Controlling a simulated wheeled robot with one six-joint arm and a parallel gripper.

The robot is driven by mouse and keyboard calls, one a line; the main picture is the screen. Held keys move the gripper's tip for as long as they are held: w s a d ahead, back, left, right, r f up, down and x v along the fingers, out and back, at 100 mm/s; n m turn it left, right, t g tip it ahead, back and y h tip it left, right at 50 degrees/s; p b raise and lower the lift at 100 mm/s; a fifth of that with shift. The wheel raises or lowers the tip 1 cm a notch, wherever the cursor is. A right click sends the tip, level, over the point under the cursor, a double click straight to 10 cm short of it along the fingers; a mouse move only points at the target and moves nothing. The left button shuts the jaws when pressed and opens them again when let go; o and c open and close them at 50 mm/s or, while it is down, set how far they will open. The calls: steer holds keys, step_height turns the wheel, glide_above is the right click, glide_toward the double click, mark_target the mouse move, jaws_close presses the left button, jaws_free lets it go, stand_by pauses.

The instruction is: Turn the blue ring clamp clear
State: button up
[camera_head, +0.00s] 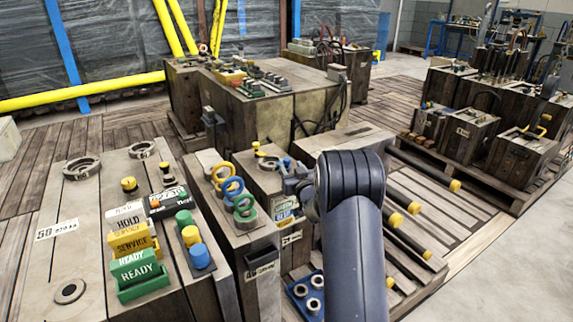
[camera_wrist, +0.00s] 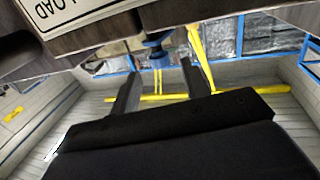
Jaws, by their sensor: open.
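A blue ring (camera_head: 241,184) stands in a row of rings on a wooden block, between a yellow ring (camera_head: 221,163) and green rings (camera_head: 244,221). A small blue part (camera_head: 287,163) shows beside my gripper (camera_head: 293,183), farther right. In the wrist view, a blue spool-like part (camera_wrist: 156,52) is at a dark wooden edge, in line with the gap between the fingers of my gripper (camera_wrist: 158,78). The fingers are apart and I see no contact. I cannot tell which blue part is the ring clamp. My arm hides part of the blocks behind it.
A block with HOLD, SERVICE and READY signs (camera_head: 140,268) stands at left. A blue tray (camera_head: 300,290) with metal rings lies low beside my arm. Black rods with yellow ends (camera_head: 397,219) lie on the pallet at right. A LOAD label (camera_wrist: 80,15) is close in the wrist view.

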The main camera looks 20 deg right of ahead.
mark_target(288, 163)
steer(key=shift+w+b, duration=0.45)
steer(key=shift+w, duration=2.25)
steer(key=shift+c, duration=0.2)
steer(key=c, duration=0.9)
